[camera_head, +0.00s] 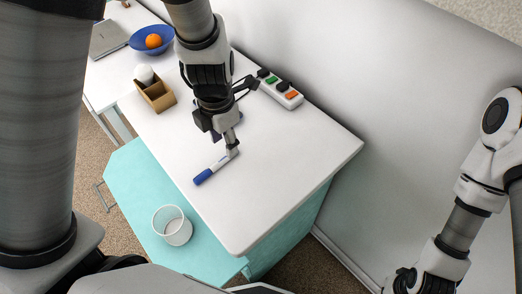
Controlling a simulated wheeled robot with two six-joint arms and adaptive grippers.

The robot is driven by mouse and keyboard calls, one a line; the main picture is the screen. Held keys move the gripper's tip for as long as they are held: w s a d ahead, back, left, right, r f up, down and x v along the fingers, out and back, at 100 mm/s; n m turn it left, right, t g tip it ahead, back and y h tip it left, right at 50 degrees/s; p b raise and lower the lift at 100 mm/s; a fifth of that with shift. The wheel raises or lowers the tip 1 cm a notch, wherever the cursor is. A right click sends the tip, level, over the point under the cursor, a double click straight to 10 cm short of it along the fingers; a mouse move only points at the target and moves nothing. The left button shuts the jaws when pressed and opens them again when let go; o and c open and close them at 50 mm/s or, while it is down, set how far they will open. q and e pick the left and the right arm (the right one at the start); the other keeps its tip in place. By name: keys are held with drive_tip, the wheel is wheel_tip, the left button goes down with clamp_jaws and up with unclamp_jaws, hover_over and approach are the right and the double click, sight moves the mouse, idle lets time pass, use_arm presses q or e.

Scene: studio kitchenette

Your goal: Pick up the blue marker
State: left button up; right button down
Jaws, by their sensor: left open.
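The blue marker (204,177) lies on the white tabletop (290,165) near its front left edge. Its blue end points toward the lower left and its white body runs up to the right. My left gripper (230,149) points down at the white end of the marker, with its jaws open. A fingertip overlaps that end in the picture, and I cannot tell whether it touches. The gripper hides part of the marker's far end. My right arm's wrist shows at the lower right, but its gripper fingers are out of the picture.
A power strip (281,94) lies near the wall. A brown divided box (157,97) with a white ball, a blue bowl (140,46) with an orange, and a laptop (108,39) stand farther back. A clear cup (172,226) stands on the lower teal surface (140,194). The table's front right is clear.

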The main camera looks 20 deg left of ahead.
sight(219, 163)
use_arm(q)
drive_tip(key=shift+w+d+f, duration=0.15)
drive_tip(key=shift+d+f, duration=0.05)
drive_tip(key=shift+f, duration=0.3)
drive_tip(key=a+f, duration=0.1)
drive_tip(key=s+a+f, duration=0.1)
drive_tip(key=s+a+f+b, duration=0.1)
drive_tip(key=a+f, duration=0.1)
drive_tip(key=shift+s, duration=0.1)
drive_tip(key=shift+d+f+b, duration=0.2)
drive_tip(key=shift+d+f, duration=0.15)
drive_tip(key=shift+f, duration=0.2)
drive_tip(key=shift+d+f+b, duration=0.2)
drive_tip(key=shift+d+f, duration=0.1)
drive_tip(key=shift+f, duration=0.25)
drive_tip(key=shift+w+d+f, duration=0.1)
drive_tip(key=shift+w+d, duration=0.15)
drive_tip(key=shift+w, duration=0.1)
drive_tip(key=shift+a, duration=0.25)
drive_tip(key=shift+c, duration=0.8)
drive_tip(key=shift+a, duration=0.15)
drive_tip(key=c, duration=0.5)
clamp_jaws()
drive_tip(key=shift+d, duration=0.25)
use_arm(e)
drive_tip(key=shift+s+a+f, duration=0.2)
drive_tip(key=shift+s+a, duration=0.05)
drive_tip(key=shift+a, duration=0.2)
drive_tip(key=shift+s+a+f, duration=0.2)
drive_tip(key=shift+a, duration=0.2)
